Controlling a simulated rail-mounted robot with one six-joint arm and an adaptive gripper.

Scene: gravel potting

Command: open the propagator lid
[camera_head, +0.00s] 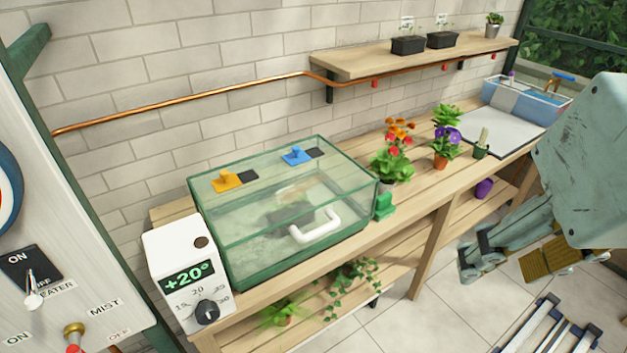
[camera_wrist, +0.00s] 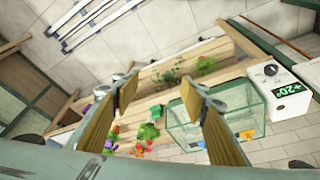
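The propagator (camera_head: 285,275) is a green-framed clear box on the wooden bench. Its transparent lid (camera_head: 345,180) lies shut on top, with a white curved handle (camera_head: 316,230) at the front and an orange vent slider (camera_head: 227,181) and a blue vent slider (camera_head: 297,155) on top. A dark shape inside is blurred by the glass. My gripper (camera_head: 510,255) is at the right of the head view, well apart from the propagator, in front of the bench. In the wrist view my gripper (camera_wrist: 158,88) is open and empty, with the propagator (camera_wrist: 232,105) beyond its right finger.
A white thermostat (camera_head: 180,265) reading +20° stands left of the propagator. Potted flowers (camera_head: 394,160), a small green block (camera_head: 384,205) and a tray (camera_head: 490,130) occupy the bench to the right. A wall shelf (camera_head: 400,60) holds pots. A white control panel stands at far left.

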